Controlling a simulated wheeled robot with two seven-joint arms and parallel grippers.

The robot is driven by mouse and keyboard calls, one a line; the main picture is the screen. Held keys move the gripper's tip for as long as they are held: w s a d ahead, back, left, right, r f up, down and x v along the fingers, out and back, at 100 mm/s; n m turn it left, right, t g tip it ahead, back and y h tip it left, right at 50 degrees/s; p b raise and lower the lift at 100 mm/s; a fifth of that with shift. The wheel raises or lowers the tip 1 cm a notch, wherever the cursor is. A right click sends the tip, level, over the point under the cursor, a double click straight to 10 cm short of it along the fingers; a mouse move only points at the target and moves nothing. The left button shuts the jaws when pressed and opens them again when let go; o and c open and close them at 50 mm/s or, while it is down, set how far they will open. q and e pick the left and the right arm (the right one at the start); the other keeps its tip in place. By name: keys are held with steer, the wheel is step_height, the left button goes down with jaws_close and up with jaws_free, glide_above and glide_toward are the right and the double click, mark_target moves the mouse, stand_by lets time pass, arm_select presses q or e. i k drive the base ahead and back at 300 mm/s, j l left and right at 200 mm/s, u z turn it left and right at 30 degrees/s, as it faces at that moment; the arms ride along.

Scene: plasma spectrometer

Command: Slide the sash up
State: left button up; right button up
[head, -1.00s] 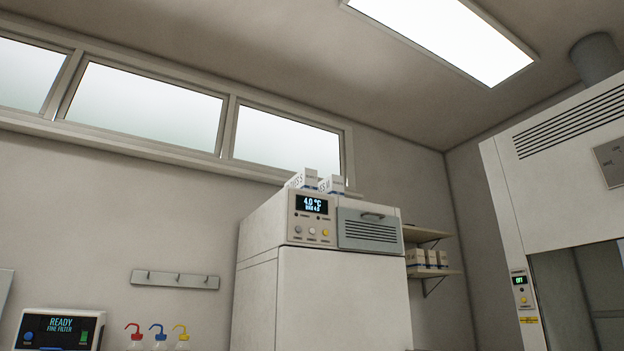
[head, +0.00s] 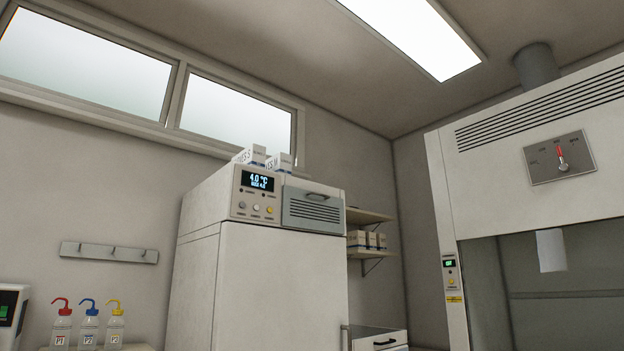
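A white fume hood (head: 540,120) stands at the right in the head view, cut off by the right and bottom edges. Its front opening (head: 560,275) shows a grey interior, with a pale hanging piece (head: 551,250) near the top. I cannot tell where the sash's lower edge is. A plate with a red-tipped lever (head: 562,157) sits on the hood's upper front. A small green-lit control panel (head: 450,273) is on its left post. Neither of my grippers is in view.
A tall white refrigerator (head: 275,280) with a 4.0 °C display stands in the middle. A wall shelf (head: 370,252) with boxes and a low drawer unit (head: 380,338) are right of it. Several wash bottles (head: 88,328) stand at the lower left.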

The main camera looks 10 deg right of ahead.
mark_target(462, 269)
steer(key=z, duration=1.7)
